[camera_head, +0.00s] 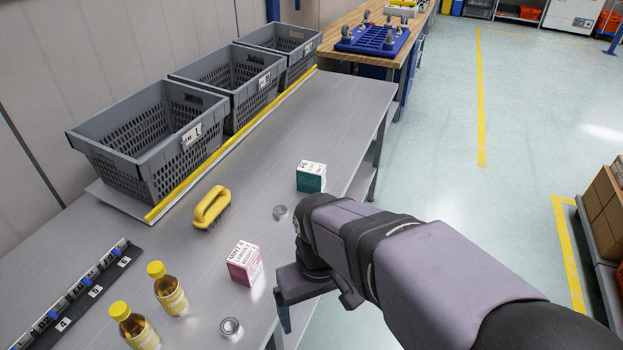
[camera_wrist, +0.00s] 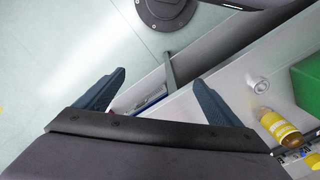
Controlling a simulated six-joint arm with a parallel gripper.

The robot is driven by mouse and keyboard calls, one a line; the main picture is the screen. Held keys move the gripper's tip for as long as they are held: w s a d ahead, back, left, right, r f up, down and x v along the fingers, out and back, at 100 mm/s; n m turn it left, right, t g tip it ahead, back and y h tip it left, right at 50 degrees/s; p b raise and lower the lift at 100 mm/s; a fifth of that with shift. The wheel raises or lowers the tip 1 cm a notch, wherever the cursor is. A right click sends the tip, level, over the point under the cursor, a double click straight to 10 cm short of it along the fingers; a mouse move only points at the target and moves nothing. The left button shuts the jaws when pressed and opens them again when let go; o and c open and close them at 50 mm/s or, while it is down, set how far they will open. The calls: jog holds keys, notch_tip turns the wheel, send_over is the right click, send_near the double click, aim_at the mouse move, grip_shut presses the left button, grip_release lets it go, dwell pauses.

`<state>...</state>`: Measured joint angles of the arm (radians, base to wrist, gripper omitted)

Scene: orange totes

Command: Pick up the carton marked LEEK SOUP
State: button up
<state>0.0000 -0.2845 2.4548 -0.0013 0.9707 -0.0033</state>
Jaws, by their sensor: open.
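No carton in view shows a readable LEEK SOUP marking. A white and pink carton (camera_head: 244,264) stands near the table's front edge; its small print seems to begin with MINT. A teal and white carton (camera_head: 311,177) stands farther back, its label too small to read. In the wrist view a plain green block-like thing (camera_wrist: 308,85) is cut off at the right edge; no marking shows on it. My gripper (camera_head: 285,316) hangs by the front edge of the table, right of the pink carton. In the wrist view my gripper (camera_wrist: 160,78) is open, with nothing between its fingers.
Two yellow-labelled bottles (camera_head: 169,291) and a metal ring-like item (camera_head: 230,327) stand near the pink carton. A yellow-handled brush (camera_head: 211,207) lies mid-table. A labelled rack (camera_head: 78,296) is at left. Grey crates (camera_head: 150,140) line the back behind a yellow strip. The table's far end is clear.

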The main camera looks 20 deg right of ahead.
jog(key=w+a+r+m+t+y+b, duration=0.2)
jog(key=w+t, duration=0.8)
jog(key=w, duration=2.2)
jog(key=m+h+b, duration=0.3)
jog(key=m+h, duration=0.3)
jog(key=h, duration=0.4)
send_over(309, 175)
jog(key=s+a, duration=0.3)
jog(key=shift+h, duration=0.5)
jog(key=f, duration=0.4)
jog(key=shift+s+d+f, duration=0.15)
jog(key=shift+d+f, duration=0.25)
jog(key=shift+f, duration=0.45)
jog(key=shift+w+a+p+x, duration=0.15)
jog(key=shift+p+x, duration=0.35)
jog(key=shift+x, duration=1.35)
jog(key=shift+w+a+p+x, duration=0.15)
jog(key=shift+p+x, duration=0.3)
jog(key=shift+x, duration=1.35)
jog(key=shift+s+f, duration=0.1)
jog(key=shift+c, duration=0.5)
